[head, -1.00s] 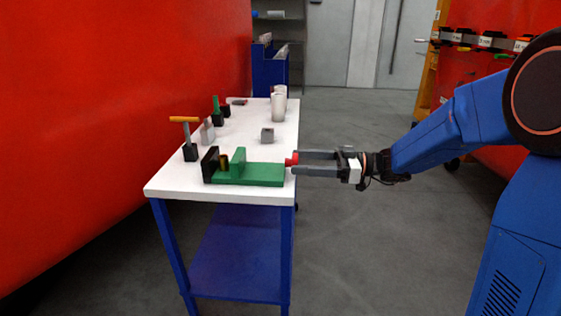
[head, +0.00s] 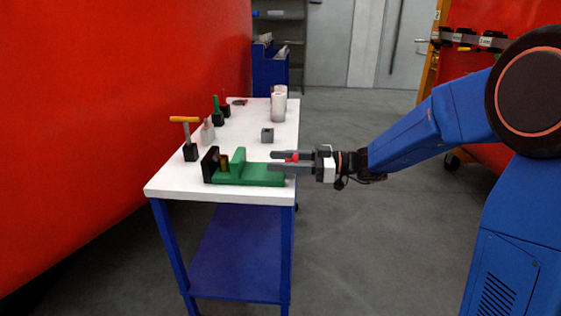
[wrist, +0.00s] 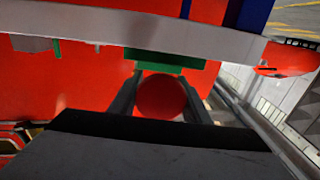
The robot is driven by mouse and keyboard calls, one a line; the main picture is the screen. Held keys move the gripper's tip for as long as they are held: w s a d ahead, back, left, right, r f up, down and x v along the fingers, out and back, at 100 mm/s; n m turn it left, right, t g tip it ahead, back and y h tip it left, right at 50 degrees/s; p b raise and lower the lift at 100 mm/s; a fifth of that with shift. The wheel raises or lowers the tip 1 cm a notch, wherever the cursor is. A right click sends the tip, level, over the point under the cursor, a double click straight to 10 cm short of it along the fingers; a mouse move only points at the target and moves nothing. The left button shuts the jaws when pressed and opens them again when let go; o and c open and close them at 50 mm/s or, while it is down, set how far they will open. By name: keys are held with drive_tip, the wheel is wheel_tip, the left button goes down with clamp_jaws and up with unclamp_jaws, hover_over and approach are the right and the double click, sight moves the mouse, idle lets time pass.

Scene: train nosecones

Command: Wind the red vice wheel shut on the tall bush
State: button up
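The red vice wheel (head: 291,157) sits at the right end of the green vice (head: 263,175), at the near end of the white table. My gripper (head: 270,161) reaches in from the right, one finger on each side of the wheel. The fingertips extend past it over the vice's end. In the wrist view the round red wheel (wrist: 161,96) fills the space between the fingers, with no clear gap at its sides. The tall brass bush (head: 224,162) stands upright between the black jaw (head: 210,164) and the green jaw (head: 239,161). A small gap shows between bush and green jaw.
A red wall lies left; open floor lies right.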

drive_tip(key=shift+c, duration=1)
drive_tip(key=shift+w+m, duration=0.1)
drive_tip(key=shift+m, duration=2.3)
drive_tip(key=o, duration=1)
drive_tip(key=shift+d, duration=0.15)
drive_tip(key=d, duration=1.7)
drive_tip(key=shift+s, duration=0.25)
drive_tip(key=shift+o, duration=0.2)
drive_tip(key=shift+d, duration=0.1)
